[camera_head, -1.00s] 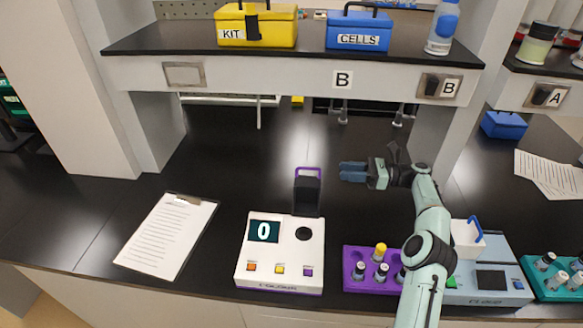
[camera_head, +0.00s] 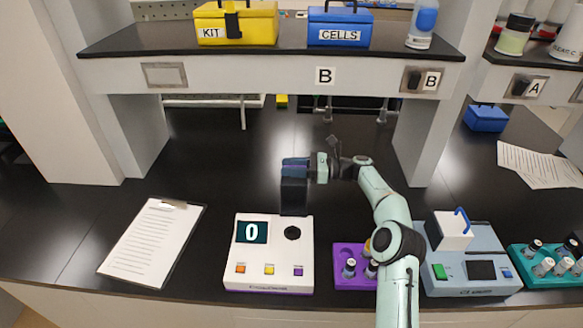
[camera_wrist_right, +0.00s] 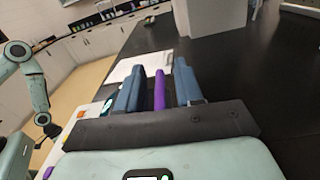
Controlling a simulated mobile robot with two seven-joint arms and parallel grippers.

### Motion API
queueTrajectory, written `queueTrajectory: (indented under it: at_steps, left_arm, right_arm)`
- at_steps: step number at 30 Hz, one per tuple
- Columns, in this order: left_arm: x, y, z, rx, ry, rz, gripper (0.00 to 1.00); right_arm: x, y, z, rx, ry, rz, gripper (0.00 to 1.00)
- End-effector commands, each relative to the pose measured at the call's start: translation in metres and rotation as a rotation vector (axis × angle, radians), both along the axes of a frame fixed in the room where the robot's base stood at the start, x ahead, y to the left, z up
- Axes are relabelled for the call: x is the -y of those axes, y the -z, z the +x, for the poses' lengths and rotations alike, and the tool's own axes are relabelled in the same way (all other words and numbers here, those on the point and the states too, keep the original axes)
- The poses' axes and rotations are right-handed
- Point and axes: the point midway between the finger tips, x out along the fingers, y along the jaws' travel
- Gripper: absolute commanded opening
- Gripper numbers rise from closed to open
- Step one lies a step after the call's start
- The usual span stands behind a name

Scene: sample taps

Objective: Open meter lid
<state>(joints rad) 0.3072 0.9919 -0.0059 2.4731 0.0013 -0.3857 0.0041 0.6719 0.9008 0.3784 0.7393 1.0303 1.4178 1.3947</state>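The white meter (camera_head: 268,275) stands on the bench, its display reading 0. Its black lid (camera_head: 293,197) stands raised at the back edge, and the round dark well (camera_head: 292,233) is uncovered. My right gripper (camera_head: 294,168) is at the top of the lid, coming from the right, and covers the lid's handle in the head view. In the right wrist view, the purple handle bar (camera_wrist_right: 160,90) lies between its two blue fingers, with a gap on each side. My left arm shows at the left of that view; its gripper (camera_wrist_right: 47,125) is small and unclear.
A purple rack (camera_head: 347,275) with vials stands right of the meter, partly behind my right arm. A grey device (camera_head: 470,285) and a teal rack (camera_head: 520,262) are further right. A clipboard (camera_head: 150,245) lies left. A shelf (camera_head: 260,75) overhangs the back; the bench behind the lid is clear.

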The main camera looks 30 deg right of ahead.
Motion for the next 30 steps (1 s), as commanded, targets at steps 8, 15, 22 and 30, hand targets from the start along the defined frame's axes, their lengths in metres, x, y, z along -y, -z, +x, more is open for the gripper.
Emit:
queueTrajectory:
  at_steps: [8,15,22,30]
  left_arm:
    - [0.0,0.0,0.0,0.0,0.0,0.0,0.43]
    - [0.0,0.001,-0.001,-0.001,0.0,0.0,0.43]
    - [0.0,0.006,-0.006,-0.008,0.0,0.0,0.43]
    - [0.0,0.021,-0.02,-0.023,0.0,0.0,0.43]
  right_arm:
    - [0.0,0.0,0.0,0.0,0.0,0.0,0.0]
    - [0.0,-0.001,0.0,0.005,0.002,-0.002,0.0]
    - [-0.002,-0.003,-0.004,0.033,0.003,-0.019,0.0]
    - [-0.007,-0.008,-0.014,0.103,0.001,-0.061,0.0]
